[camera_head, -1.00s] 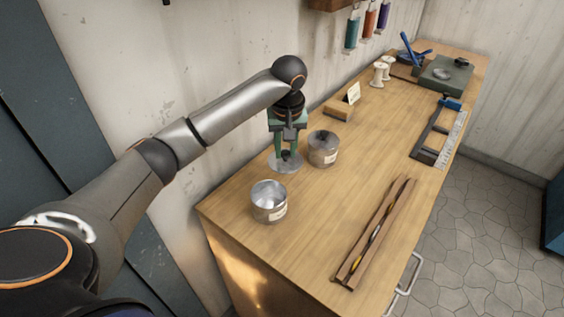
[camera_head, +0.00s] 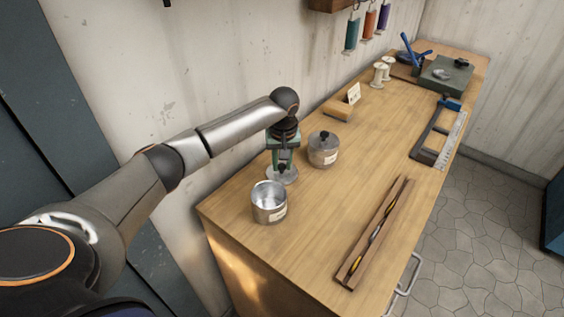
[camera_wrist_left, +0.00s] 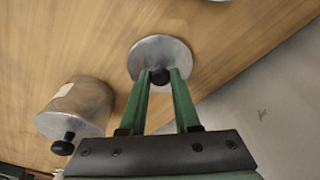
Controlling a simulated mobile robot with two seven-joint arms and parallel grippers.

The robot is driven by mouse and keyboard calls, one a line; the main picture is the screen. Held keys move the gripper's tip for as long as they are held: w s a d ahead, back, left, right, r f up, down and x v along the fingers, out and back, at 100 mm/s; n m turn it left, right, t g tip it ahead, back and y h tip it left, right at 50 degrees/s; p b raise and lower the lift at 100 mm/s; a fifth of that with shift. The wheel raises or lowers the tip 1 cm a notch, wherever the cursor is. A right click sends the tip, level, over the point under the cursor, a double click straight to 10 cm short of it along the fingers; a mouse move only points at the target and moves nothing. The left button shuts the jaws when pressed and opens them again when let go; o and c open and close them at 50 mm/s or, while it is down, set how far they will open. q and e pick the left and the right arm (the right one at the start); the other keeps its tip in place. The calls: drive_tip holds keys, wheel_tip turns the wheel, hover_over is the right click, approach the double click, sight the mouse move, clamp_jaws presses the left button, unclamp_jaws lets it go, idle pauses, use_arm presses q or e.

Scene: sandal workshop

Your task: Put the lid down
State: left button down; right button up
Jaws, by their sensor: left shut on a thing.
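The lid is a round grey metal disc with a dark knob. It shows in the head view (camera_head: 284,177) near the wall edge of the bench, and in the wrist view (camera_wrist_left: 155,50). My left gripper (camera_head: 282,168) has its green fingers shut on the knob, and also shows in the wrist view (camera_wrist_left: 160,75). The lid looks level, at or just above the wood; I cannot tell if it touches. An open, empty metal tin (camera_head: 270,209) stands in front of the lid. My right gripper is not in view.
A closed tin (camera_head: 323,152) with a dark knob stands right of the lid. A small card on a wooden block (camera_head: 340,110) stands farther back. The wooden bench (camera_head: 315,220) is clear mid-front.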

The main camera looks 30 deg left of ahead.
sight(282, 178)
use_arm(q)
drive_tip(key=shift+f, duration=0.2)
drive_tip(key=c, duration=0.6)
unclamp_jaws()
drive_tip(key=shift+c, duration=0.2)
drive_tip(key=shift+r, duration=0.1)
wheel_tip(282, 178, up, 12)
drive_tip(key=s+d, duration=0.1)
drive_tip(key=shift+s, duration=0.15)
drive_tip(key=shift+d, duration=0.1)
drive_tip(key=shift+s, duration=0.1)
